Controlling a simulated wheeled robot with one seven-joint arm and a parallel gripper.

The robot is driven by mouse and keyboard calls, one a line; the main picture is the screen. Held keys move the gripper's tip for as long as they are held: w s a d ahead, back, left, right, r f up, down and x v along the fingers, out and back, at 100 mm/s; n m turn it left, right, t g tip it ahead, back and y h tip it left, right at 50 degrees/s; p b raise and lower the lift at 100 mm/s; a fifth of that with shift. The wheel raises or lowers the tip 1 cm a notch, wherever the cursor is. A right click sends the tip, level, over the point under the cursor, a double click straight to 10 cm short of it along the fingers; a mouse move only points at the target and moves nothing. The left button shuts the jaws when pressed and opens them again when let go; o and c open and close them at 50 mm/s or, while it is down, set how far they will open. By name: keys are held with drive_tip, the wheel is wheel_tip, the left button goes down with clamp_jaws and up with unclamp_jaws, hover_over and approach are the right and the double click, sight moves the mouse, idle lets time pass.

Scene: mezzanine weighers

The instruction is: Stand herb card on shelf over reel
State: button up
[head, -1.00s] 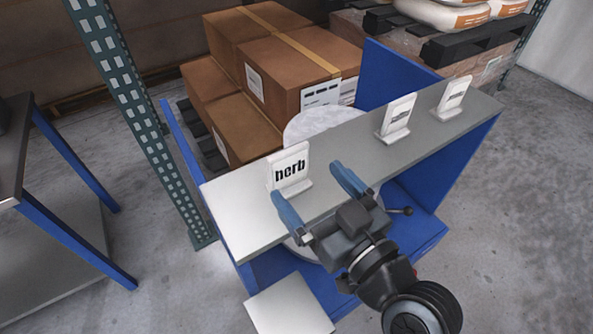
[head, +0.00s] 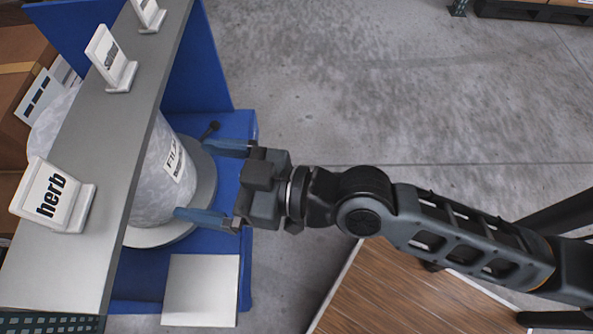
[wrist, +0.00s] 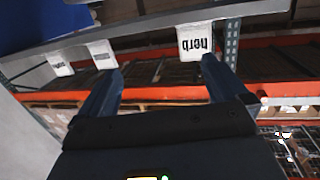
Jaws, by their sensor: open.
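The herb card (head: 52,197) is a white card with black lettering in a white foot. It stands upright on the grey shelf (head: 132,140), near the lower end of the shelf in the head view. The pale reel (head: 150,200) is below the shelf on a blue base and partly hidden by it. My gripper (head: 208,181) is open and empty, out beyond the shelf's edge on the reel's side and clear of the card. In the wrist view the herb card (wrist: 195,42) appears upside down, beyond the open fingers (wrist: 163,70).
Two other white cards, a middle one (head: 112,58) and a far one (head: 149,14), stand along the shelf. A light square plate (head: 201,290) lies on the blue frame. A wooden-topped surface (head: 420,300) is at lower right. Grey floor (head: 400,90) is open at upper right.

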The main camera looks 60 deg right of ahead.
drive_tip(key=s+d+m+h, duration=0.2)
drive_tip(key=s+d, duration=0.3)
drive_tip(key=s, duration=0.6)
drive_tip(key=s+d+m+h, duration=0.2)
drive_tip(key=s+d+h, duration=0.2)
drive_tip(key=s, duration=0.7)
drive_tip(key=shift+d+r+g, duration=0.35)
drive_tip(key=shift+g, duration=0.05)
